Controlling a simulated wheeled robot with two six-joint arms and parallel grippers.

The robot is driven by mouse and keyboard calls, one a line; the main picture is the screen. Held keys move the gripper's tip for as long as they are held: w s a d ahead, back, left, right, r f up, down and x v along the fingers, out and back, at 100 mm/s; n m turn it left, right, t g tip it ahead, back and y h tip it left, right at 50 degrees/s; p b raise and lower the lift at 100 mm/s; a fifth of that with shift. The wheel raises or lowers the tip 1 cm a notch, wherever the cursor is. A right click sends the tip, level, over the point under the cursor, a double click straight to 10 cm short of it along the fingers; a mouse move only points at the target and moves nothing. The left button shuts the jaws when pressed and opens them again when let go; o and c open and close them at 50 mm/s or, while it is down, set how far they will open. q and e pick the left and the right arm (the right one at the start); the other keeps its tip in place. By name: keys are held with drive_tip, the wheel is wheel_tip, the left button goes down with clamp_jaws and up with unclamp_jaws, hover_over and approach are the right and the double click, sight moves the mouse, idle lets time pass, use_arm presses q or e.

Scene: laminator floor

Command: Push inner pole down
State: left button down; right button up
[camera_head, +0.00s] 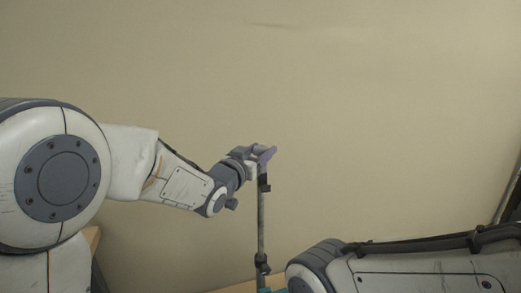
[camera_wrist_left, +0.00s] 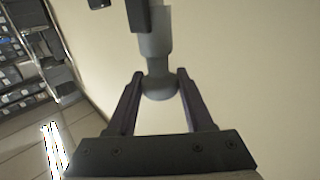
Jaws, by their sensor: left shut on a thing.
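The thin grey inner pole (camera_head: 261,222) stands upright in the middle of the head view, with a dark collar (camera_head: 262,261) low on it. My left gripper (camera_head: 266,155) is at the pole's top end, shut on it. In the left wrist view, the purple-grey fingers of the left gripper (camera_wrist_left: 159,82) stand on either side of the pole's rounded grey end (camera_wrist_left: 159,86). A dark fitting (camera_wrist_left: 138,15) sits beside the pole there. The pole's lower end is cut off by the head view's bottom edge. My right gripper is not in view.
A plain beige wall (camera_head: 350,90) fills the background. A teal thing (camera_head: 270,290) shows at the pole's foot. My right arm lies low at the right, close to the pole. In the wrist view, shelves with grey bins (camera_wrist_left: 25,75) stand at the left.

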use_arm(q)
wheel_tip(320, 180, down, 28)
drive_tip(key=b, duration=2.2)
drive_tip(key=shift+r, duration=0.25)
drive_tip(key=shift+f+b, duration=0.65)
drive_tip(key=shift+f, duration=0.2)
drive_tip(key=shift+f, duration=0.1)
drive_tip(key=shift+c, duration=1.7)
unclamp_jaws()
